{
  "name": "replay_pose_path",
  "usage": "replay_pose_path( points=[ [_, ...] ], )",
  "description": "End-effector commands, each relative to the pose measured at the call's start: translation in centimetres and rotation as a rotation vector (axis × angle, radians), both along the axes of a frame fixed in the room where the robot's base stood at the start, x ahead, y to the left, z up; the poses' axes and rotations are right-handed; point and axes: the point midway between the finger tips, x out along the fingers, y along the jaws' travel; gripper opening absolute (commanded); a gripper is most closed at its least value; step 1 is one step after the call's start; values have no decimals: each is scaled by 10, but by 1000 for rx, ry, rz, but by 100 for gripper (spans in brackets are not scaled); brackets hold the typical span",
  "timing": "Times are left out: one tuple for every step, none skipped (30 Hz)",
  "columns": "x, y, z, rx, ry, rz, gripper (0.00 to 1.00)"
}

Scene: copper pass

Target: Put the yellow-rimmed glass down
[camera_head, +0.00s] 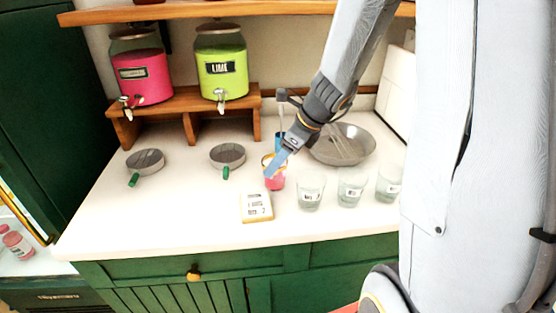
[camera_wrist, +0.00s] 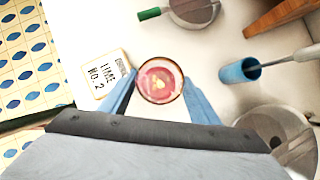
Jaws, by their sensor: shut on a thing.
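The yellow-rimmed glass (camera_head: 275,182) holds something pink and is upright at the counter, just behind a small card. In the wrist view I look down into the glass (camera_wrist: 160,80), with pink contents and paler bits inside. My gripper (camera_head: 274,166) is shut on it, with a blue finger on each side in the wrist view (camera_wrist: 160,98). I cannot tell whether its base touches the white counter (camera_head: 190,205). The fingers hide part of its upper side in the head view.
The card (camera_head: 257,207) lies in front. Several clear labelled glasses (camera_head: 311,193) stand to the right. A metal bowl (camera_head: 355,148) and blue cup (camera_wrist: 240,70) stand behind. Two green-handled strainers (camera_head: 227,155) lie left, before the dispenser stand (camera_head: 190,103). The front-left counter is clear.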

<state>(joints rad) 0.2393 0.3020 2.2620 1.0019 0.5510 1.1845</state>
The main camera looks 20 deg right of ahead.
Motion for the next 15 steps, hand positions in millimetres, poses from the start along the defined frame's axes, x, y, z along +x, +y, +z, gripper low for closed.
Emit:
replay_pose_path(
  points=[
    [0, 0, 1, 0, -1, 0, 8],
    [0, 0, 1, 0, -1, 0, 8],
    [0, 0, 0, 1, -1, 0, 8],
    [0, 0, -1, 1, -1, 0, 8],
    [0, 0, -2, 1, -1, 0, 8],
    [0, 0, -3, 0, 0, 0, 8],
    [0, 0, -3, 0, 0, -1, 57],
    [0, 0, -3, 0, 0, 0, 62],
    [0, 0, -3, 0, 0, 0, 69],
    [0, 0, -3, 0, 0, 0, 74],
    [0, 0, -3, 0, 0, 0, 75],
    [0, 0, -3, 0, 0, 0, 75],
    [0, 0, -3, 0, 0, -1, 75],
    [0, 0, -3, 0, 0, -1, 75],
    [0, 0, -3, 0, 0, -1, 75]
  ],
)
